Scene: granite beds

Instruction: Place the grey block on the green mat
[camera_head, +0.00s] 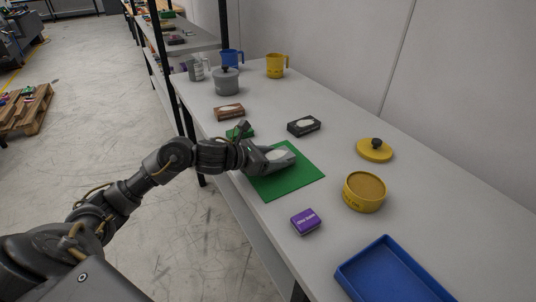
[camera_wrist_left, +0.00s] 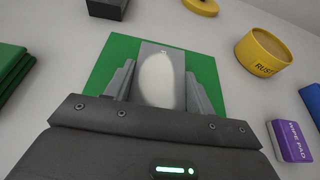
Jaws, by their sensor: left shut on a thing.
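The green mat (camera_head: 303,179) lies flat on the grey table. In the left wrist view it (camera_wrist_left: 205,70) spreads behind and to both sides of the jaws. My left gripper (camera_head: 279,157) is over the mat, shut on the grey block (camera_wrist_left: 161,50), which has a pale oval on its face. The block sits between the two fingers (camera_wrist_left: 160,88) in the left wrist view. In the head view the gripper hides much of the block, and I cannot tell whether it touches the mat. My right gripper is not in view.
A purple box (camera_head: 306,221), a yellow tin (camera_head: 364,191), a yellow lid (camera_head: 375,150) and a blue tray (camera_head: 388,274) are on the right. A black block (camera_head: 304,126), brown block (camera_head: 229,112) and green item (camera_head: 240,131) lie beyond the mat. A grey pot (camera_head: 227,82) stands farther back.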

